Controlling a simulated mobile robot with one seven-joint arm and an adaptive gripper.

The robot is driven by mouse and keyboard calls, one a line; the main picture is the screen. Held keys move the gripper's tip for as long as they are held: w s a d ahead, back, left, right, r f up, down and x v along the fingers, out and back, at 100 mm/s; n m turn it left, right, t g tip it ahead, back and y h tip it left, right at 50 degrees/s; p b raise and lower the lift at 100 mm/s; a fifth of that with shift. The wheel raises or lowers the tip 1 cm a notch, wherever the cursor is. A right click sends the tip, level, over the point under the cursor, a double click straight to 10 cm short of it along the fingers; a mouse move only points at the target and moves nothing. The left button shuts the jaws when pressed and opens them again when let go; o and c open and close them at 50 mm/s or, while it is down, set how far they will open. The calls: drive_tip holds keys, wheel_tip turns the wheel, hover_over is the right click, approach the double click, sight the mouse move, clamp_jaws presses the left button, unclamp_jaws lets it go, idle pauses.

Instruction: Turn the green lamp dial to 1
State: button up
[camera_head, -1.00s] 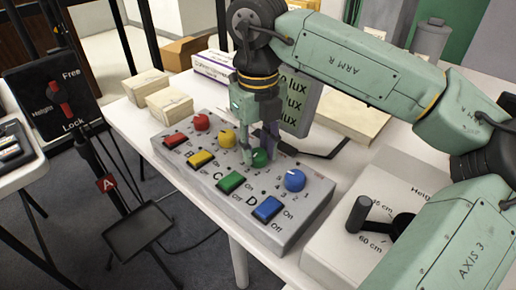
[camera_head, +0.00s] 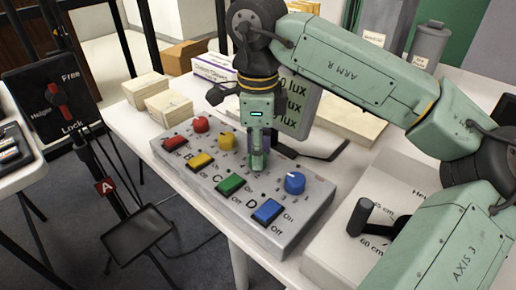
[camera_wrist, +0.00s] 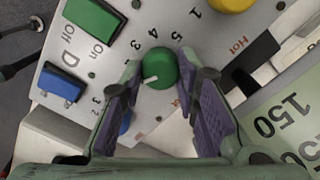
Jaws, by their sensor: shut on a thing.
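The green dial (camera_wrist: 160,66) sits on the grey control box (camera_head: 295,232), above the green switch (camera_head: 230,184) marked C. In the wrist view it lies between the fingertips of my gripper (camera_wrist: 155,72), which is shut on it from two sides. The dial's white pointer (camera_wrist: 150,79) points to the lower left there. Printed numbers lie around it, but I cannot tell which one it meets. In the head view my gripper (camera_head: 258,165) points down over the dial and hides most of it.
The blue dial (camera_head: 294,183) stands close on the right and the yellow dial (camera_head: 227,142) on the left. The red dial (camera_head: 201,124) is farther left. A lamp display (camera_head: 295,112) stands behind my gripper. A box with a black lever (camera_head: 361,216) is at the right.

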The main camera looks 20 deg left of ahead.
drive_tip(key=shift+n, duration=1.8)
drive_tip(key=o, duration=1.2)
wheel_tip(320, 180, up, 12)
